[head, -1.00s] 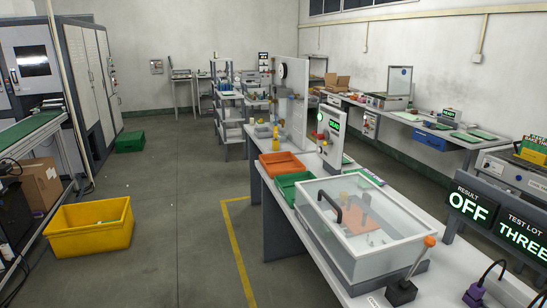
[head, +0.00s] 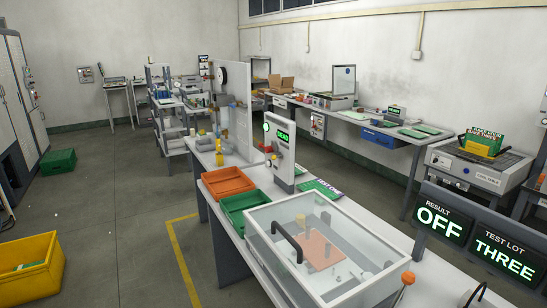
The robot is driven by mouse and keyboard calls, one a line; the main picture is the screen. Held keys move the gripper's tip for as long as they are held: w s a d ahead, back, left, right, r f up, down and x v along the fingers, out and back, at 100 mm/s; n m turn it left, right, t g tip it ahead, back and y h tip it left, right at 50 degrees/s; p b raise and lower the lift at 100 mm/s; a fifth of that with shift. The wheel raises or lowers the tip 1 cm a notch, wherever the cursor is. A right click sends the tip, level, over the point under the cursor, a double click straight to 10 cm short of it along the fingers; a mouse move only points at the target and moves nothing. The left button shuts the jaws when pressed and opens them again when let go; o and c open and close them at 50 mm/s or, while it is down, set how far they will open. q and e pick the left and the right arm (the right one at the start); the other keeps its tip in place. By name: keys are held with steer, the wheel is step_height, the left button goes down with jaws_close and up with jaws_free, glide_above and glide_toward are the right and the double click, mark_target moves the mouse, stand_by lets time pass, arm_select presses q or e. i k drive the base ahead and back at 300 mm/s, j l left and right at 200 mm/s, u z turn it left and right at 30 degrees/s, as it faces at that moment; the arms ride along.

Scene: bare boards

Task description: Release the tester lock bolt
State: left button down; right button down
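The tester (head: 262,268) is a box with a clear lid and white rim on the near bench, with a black handle (head: 287,241) on the lid. The lid looks closed. An orange-brown plate (head: 316,250) and small grey parts show through it. A lever with an orange knob (head: 408,278) stands at the box's near right corner; its base is cut off by the lower edge. I cannot make out which part is the lock bolt. Neither of my grippers is in view.
A display (head: 441,222) reads RESULT OFF, and another (head: 504,258) reads TEST LOT THREE. A green tray (head: 246,208) and an orange tray (head: 228,182) lie behind the tester. A yellow crate (head: 30,268) stands on the floor.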

mark_target(275, 156)
steer(key=i+j+u, duration=0.1)
steer(key=i+j, duration=0.45)
steer(key=j, duration=0.25)
steer(key=i+j, duration=0.55)
steer(key=j, duration=0.15)
steer(key=i+j+u, duration=0.15)
steer(key=i+j, duration=0.4)
steer(key=j, duration=0.2)
